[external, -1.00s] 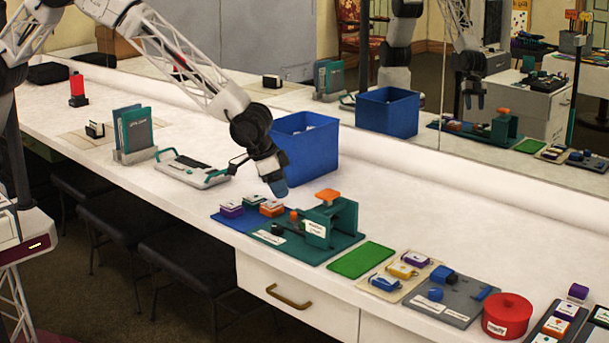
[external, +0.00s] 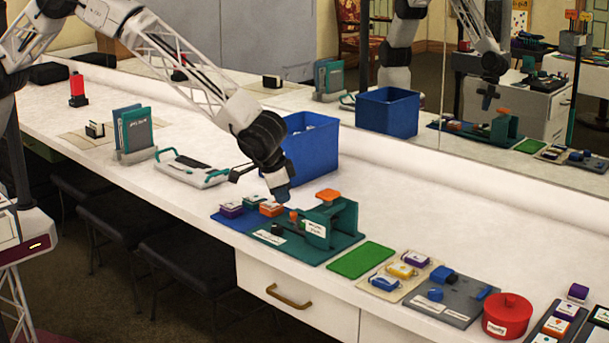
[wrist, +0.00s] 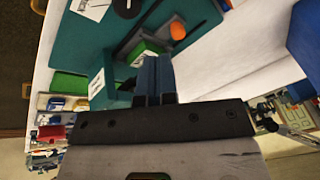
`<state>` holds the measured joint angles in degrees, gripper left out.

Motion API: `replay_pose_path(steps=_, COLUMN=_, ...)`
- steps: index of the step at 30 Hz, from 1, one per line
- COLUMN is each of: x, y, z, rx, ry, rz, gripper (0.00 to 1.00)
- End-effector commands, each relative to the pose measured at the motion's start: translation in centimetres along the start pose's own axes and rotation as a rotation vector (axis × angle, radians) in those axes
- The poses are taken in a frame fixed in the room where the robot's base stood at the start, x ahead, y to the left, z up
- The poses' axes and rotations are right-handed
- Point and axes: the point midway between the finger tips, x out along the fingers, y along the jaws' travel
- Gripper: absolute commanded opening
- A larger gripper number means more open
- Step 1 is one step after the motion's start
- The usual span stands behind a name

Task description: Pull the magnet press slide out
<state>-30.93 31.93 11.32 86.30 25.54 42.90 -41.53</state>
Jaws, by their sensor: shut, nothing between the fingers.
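The magnet press is a teal block (external: 343,222) with a white label on a flat teal base (external: 318,248). It has an orange top piece (external: 327,195), a small orange knob (external: 293,215) low at its left, and a black round part (external: 276,229) near the front. In the wrist view the orange knob (wrist: 177,30) is at the end of a dark bar beside a green block (wrist: 146,49). I cannot tell which part is the slide. My gripper (external: 283,196) is shut and empty above the knob, pointing down. Its blue fingers (wrist: 155,72) partly hide the press in the wrist view.
A blue bin (external: 312,150) stands behind my gripper. A green mat (external: 361,260) lies to the right. The counter behind the press is clear.

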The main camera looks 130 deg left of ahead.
Motion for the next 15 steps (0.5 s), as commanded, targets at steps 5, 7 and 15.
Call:
replay_pose_path(steps=5, x=-1.1, y=2.2, z=-0.4, rx=-0.086, ry=0.016, rz=-0.168, gripper=0.0)
replay_pose_path(steps=7, x=-1.5, y=2.7, z=-0.6, rx=-0.122, ry=0.034, rz=-0.224, gripper=0.0)
replay_pose_path(steps=15, x=-2.7, y=3.7, z=-1.3, rx=-0.202, ry=0.089, rz=-0.333, gripper=0.0)
